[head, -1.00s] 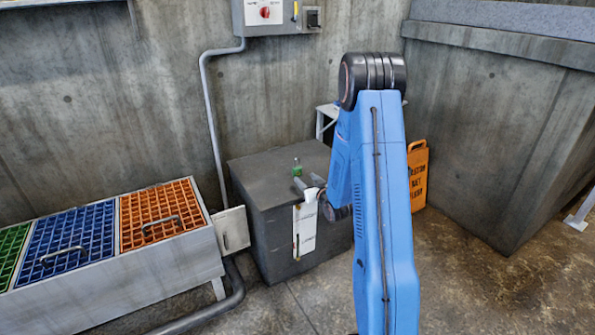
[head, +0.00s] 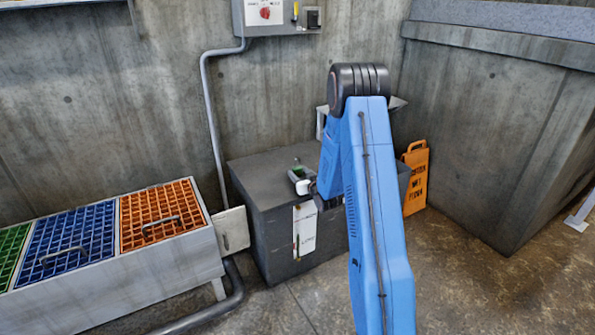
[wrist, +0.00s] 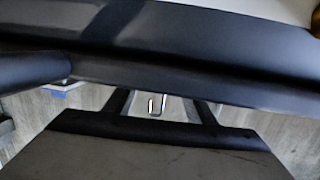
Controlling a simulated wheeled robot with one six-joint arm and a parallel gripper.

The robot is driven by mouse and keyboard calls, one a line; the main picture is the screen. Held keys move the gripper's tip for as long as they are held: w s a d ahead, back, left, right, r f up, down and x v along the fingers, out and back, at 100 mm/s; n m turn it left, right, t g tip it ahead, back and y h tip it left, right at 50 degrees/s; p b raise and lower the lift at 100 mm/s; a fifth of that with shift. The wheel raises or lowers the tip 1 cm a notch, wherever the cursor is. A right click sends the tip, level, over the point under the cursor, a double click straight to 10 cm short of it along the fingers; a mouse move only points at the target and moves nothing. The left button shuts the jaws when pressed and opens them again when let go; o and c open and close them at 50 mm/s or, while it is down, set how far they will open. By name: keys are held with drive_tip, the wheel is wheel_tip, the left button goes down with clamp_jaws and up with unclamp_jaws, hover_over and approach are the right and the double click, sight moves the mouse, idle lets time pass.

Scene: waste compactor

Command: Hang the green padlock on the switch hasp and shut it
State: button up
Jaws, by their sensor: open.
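The green padlock (head: 295,174) is on top of the dark grey cabinet (head: 262,180), near its front edge. My gripper (head: 298,177) is low over the cabinet top, with its open dark jaws around or right beside the padlock. The jaws partly hide it, and contact cannot be told. In the wrist view a small bright metal U shape (wrist: 157,105), possibly the shackle, shows between dark bars. The grey switch box (head: 276,17) with a red rotary switch (head: 265,13) is on the wall above. The hasp is too small to make out.
A bin unit with green, blue and orange grid lids (head: 160,215) stands left of the cabinet. A grey conduit (head: 212,120) runs down the wall from the switch box. An orange floor sign (head: 416,178) stands at right. Wall space between cabinet and switch box is clear.

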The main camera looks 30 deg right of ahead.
drive_tip(key=shift+c, duration=0.3)
drive_tip(key=c, duration=0.8)
drive_tip(key=shift+r, duration=0.15)
drive_tip(key=shift+r, duration=2.4)
